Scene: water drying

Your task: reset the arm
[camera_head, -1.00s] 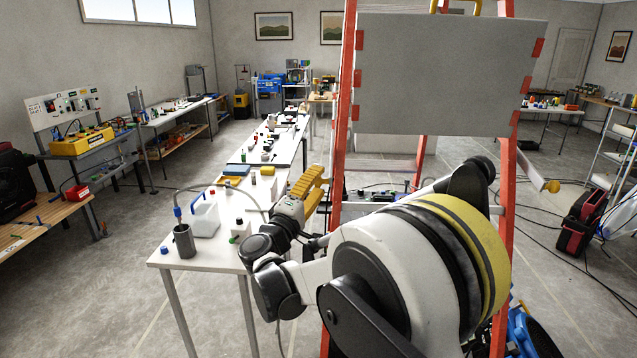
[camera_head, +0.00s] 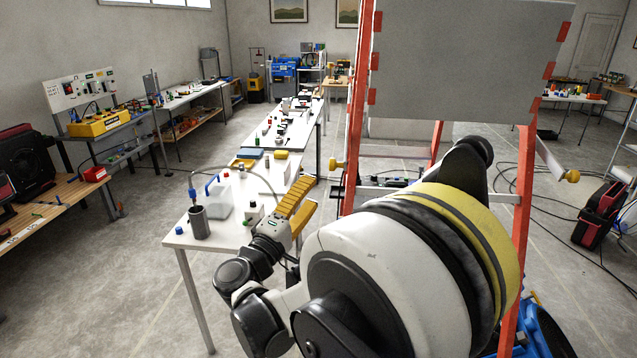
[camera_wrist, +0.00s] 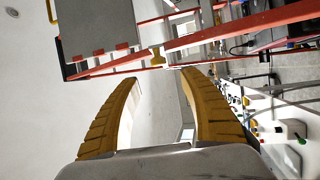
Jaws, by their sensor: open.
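My gripper (camera_head: 306,203) has yellow ribbed fingers and shows in the head view at the right edge of the white table (camera_head: 190,233). In the wrist view my gripper (camera_wrist: 158,78) has its two fingers spread apart, with nothing between them but the far background. My arm is folded, with its large white and yellow joint in front at the lower right of the head view. The arm hides part of the table's near right side.
A red-framed stand with a grey board (camera_head: 470,55) rises right beside my arm. The table holds a dark cup (camera_head: 199,222), a translucent container (camera_head: 217,200) and small items. A workbench (camera_head: 45,215) stands at left. Open floor lies between.

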